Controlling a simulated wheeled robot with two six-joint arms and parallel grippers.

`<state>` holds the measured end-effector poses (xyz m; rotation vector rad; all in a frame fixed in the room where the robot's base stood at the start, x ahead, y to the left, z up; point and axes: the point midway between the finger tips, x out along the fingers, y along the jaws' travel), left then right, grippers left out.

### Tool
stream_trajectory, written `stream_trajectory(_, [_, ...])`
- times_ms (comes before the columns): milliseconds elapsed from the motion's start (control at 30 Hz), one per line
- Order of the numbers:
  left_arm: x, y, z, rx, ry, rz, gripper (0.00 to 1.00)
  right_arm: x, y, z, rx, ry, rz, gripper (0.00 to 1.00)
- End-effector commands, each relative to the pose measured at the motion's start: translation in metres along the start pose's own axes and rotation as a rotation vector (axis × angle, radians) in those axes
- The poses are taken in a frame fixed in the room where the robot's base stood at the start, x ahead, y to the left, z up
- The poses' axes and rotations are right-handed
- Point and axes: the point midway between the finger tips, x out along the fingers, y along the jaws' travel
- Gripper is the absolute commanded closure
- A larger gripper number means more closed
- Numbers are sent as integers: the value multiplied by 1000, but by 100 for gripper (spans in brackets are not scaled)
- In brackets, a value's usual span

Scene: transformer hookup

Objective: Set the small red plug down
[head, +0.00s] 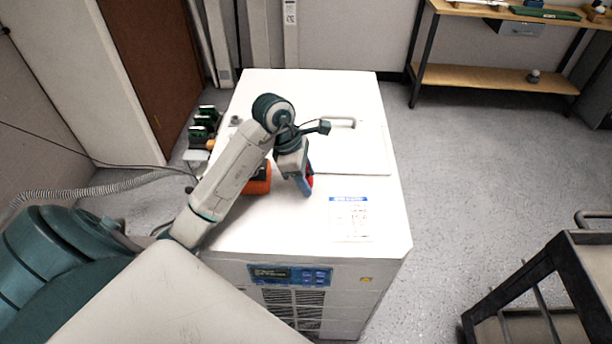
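My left gripper (304,186) points down over the white top of the cabinet (245,228), with a blue finger showing. A small red plug (310,180) shows as a sliver of red at the fingertips, and the gripper appears shut on it. The finger and gripper body hide most of the plug. I cannot tell whether the plug touches the cabinet top. My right gripper is out of view.
An orange and black object (258,181) lies left of the gripper, partly behind my arm. A white sheet with blue print (350,218) lies to the right, and a handle (342,122) is behind. The cabinet top's front is clear. A dark cart (535,283) stands at right.

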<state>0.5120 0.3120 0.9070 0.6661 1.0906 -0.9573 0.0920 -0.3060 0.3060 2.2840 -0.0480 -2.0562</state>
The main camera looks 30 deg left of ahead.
Motion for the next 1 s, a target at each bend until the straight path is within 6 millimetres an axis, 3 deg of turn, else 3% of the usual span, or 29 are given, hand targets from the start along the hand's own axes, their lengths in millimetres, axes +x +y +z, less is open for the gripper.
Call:
stream_trajectory(367, [-7, 0, 2, 0, 0, 1, 55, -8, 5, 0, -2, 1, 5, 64])
stream_trajectory(800, [-99, 0, 2, 0, 2, 3, 55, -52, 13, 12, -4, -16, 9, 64])
stream_trajectory(1000, [-120, 0, 1, 0, 1, 1, 55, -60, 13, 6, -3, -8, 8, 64])
